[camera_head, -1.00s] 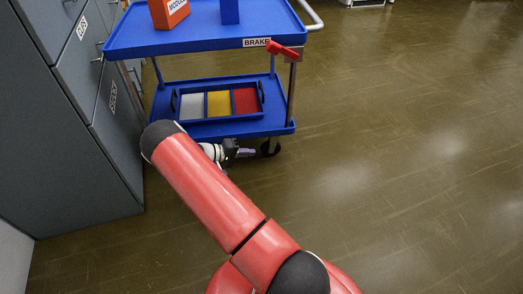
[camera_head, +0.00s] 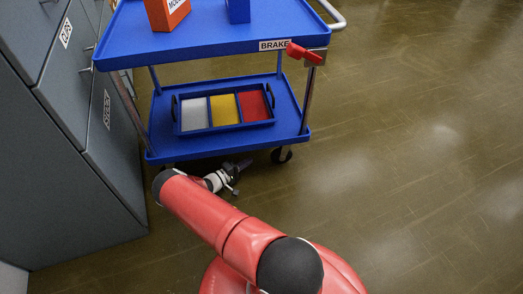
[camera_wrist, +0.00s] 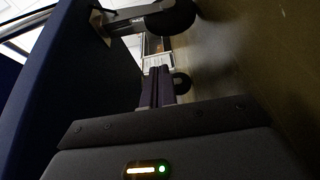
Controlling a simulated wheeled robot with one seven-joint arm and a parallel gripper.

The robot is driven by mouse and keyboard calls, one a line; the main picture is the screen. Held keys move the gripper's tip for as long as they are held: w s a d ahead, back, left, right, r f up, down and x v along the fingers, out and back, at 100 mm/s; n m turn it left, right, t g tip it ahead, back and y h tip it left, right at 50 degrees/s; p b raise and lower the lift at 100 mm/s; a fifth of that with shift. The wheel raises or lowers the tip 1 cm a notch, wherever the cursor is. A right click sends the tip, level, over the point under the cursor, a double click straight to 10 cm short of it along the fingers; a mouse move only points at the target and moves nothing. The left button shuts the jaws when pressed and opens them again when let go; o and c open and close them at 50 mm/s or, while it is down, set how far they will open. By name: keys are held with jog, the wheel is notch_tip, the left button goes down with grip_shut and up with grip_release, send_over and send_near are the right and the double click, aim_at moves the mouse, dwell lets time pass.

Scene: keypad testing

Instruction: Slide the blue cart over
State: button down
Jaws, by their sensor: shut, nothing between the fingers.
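The blue cart (camera_head: 215,38) stands ahead of me, with a top shelf and a lower shelf (camera_head: 222,143) on metal posts. A red brake lever (camera_head: 303,54) sits at its top right corner beside a BRAKE label. My gripper (camera_head: 243,165) is low, by the front edge of the lower shelf, left of the front right caster (camera_head: 281,155). In the wrist view my gripper (camera_wrist: 158,72) is shut and empty. The cart's dark underside (camera_wrist: 65,80) fills the left there, with a caster (camera_wrist: 172,18) above. I cannot tell whether the gripper touches the cart.
A tray (camera_head: 224,128) with white, yellow and red sections lies on the lower shelf. An orange box (camera_head: 165,14) and a blue block (camera_head: 238,11) stand on top. Grey drawers (camera_head: 70,130) stand close at left. The floor (camera_head: 430,150) at right is clear.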

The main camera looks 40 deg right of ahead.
aim_at(279, 152)
jog(key=shift+w+d+f, duration=0.1)
jog(key=shift+w+d, duration=0.05)
jog(key=shift+d, duration=0.2)
jog(key=d, duration=0.9)
jog(key=shift+d+b, duration=0.35)
jog(key=s, duration=0.2)
jog(key=shift+s+d+p, duration=0.1)
jog(key=shift+s+p, duration=0.3)
jog(key=shift+s+d, duration=0.15)
jog(key=shift+s, duration=0.5)
